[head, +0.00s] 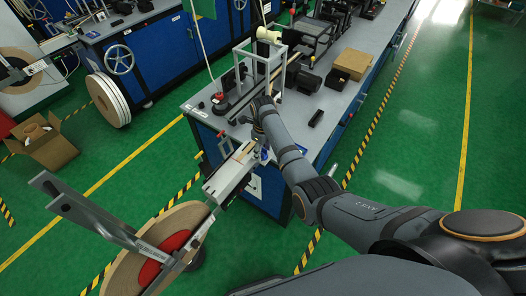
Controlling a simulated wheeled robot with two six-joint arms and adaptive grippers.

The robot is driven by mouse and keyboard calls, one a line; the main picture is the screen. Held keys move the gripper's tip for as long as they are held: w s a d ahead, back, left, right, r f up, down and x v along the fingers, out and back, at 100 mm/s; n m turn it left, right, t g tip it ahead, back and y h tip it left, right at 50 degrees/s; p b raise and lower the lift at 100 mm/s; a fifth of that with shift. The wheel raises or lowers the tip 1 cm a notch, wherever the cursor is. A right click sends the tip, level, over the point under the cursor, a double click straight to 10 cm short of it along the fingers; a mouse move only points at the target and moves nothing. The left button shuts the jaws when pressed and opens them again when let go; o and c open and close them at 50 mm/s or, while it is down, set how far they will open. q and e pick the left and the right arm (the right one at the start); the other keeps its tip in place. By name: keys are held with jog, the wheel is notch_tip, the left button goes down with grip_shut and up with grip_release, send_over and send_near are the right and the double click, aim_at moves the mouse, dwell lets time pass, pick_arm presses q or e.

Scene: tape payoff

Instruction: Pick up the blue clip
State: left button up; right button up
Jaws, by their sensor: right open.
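A small blue patch (265,155), likely the blue clip, shows at the front edge of the workbench, beside the pale metal arm of the tape payoff (232,172). My right gripper (261,146) hangs over this spot with its fingers pointing down. It is open, and the blue patch is close to its fingertips. The gripper and wrist partly cover the area, so I cannot tell whether they touch. My left gripper is out of the picture.
A large tape reel (160,236) with a red hub stands on the payoff at the lower left. The grey bench (318,132) carries a metal frame, a black bar (316,118) and a cardboard box (353,64). An open carton (44,146) sits on the green floor.

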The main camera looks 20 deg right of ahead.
jog(key=shift+f, duration=0.35)
grip_shut()
jog(key=shift+r, duration=0.1)
